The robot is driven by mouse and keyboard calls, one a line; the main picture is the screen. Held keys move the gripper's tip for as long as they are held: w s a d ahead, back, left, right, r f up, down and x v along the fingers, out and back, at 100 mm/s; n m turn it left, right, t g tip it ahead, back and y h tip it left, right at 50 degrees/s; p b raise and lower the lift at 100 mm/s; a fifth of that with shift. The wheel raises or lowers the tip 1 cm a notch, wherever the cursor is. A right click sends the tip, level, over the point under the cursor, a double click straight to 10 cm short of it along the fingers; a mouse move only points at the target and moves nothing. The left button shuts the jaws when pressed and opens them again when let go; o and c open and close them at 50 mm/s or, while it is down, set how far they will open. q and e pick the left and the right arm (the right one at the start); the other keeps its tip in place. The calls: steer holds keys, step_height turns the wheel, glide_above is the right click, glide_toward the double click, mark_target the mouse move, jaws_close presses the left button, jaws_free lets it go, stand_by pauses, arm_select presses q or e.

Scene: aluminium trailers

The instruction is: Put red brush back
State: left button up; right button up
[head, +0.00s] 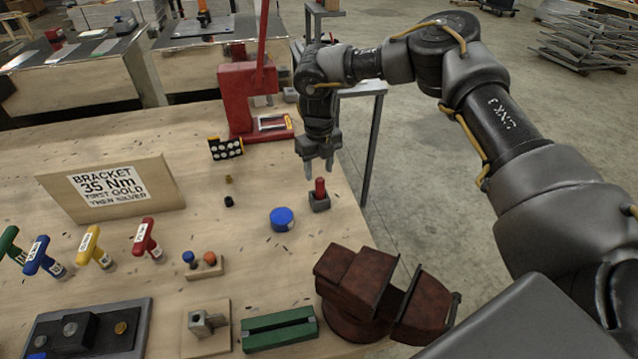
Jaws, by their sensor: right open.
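The red brush (320,187) stands upright in a small dark grey holder (319,203) near the right edge of the wooden workbench. Only its red upper part shows; its lower end is hidden in the holder. My right gripper (319,170) points down just above the brush, with its fingers apart and nothing between them. I cannot tell whether a fingertip touches the brush top. My left gripper is not in view.
A red press (239,105) stands behind the gripper. A blue round lid (282,219) lies left of the holder. A dark red vise (362,290) sits in front. Several coloured T-handle tools (93,247) stand at left, before a sign (112,190).

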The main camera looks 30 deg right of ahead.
step_height(320, 180, up, 7)
steer(key=b, duration=0.1)
steer(key=shift+f, duration=0.2)
steer(key=shift+s, duration=0.1)
stand_by(0.4)
